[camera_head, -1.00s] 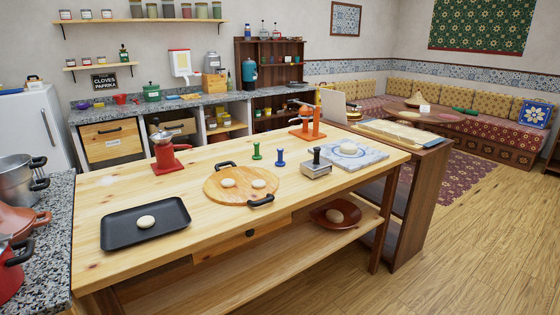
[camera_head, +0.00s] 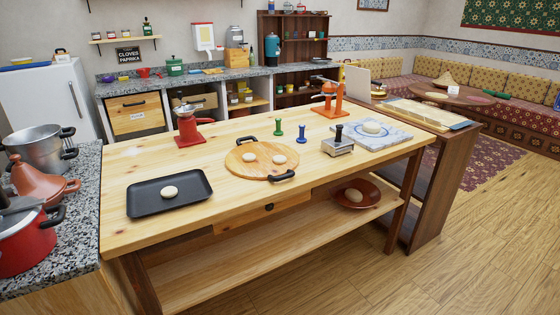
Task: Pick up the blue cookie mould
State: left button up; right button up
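The blue cookie mould (camera_head: 302,133) is a small upright stamp with a knobbed top. It stands on the wooden table (camera_head: 225,215), just behind the right part of the round wooden board (camera_head: 240,168). A similar green mould (camera_head: 278,128) stands a little to its left and farther back. A metal box-shaped press with a dark knob (camera_head: 338,145) stands to its right. Neither of my grippers shows in the head view.
A black tray with a dough ball (camera_head: 170,192), a red grinder (camera_head: 188,128), an orange press (camera_head: 328,102) and a marble slab (camera_head: 385,138) are on the table. A granite counter with pots (camera_head: 85,225) is at left. The floor at right is clear.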

aim_at(301, 139)
jog(key=i+l, duration=0.45)
jog(key=l, duration=0.15)
jog(key=i+l+u, duration=0.2)
jog(key=u, duration=0.15)
jog(key=i+l+u, duration=0.15)
jog(key=l+u, duration=0.25)
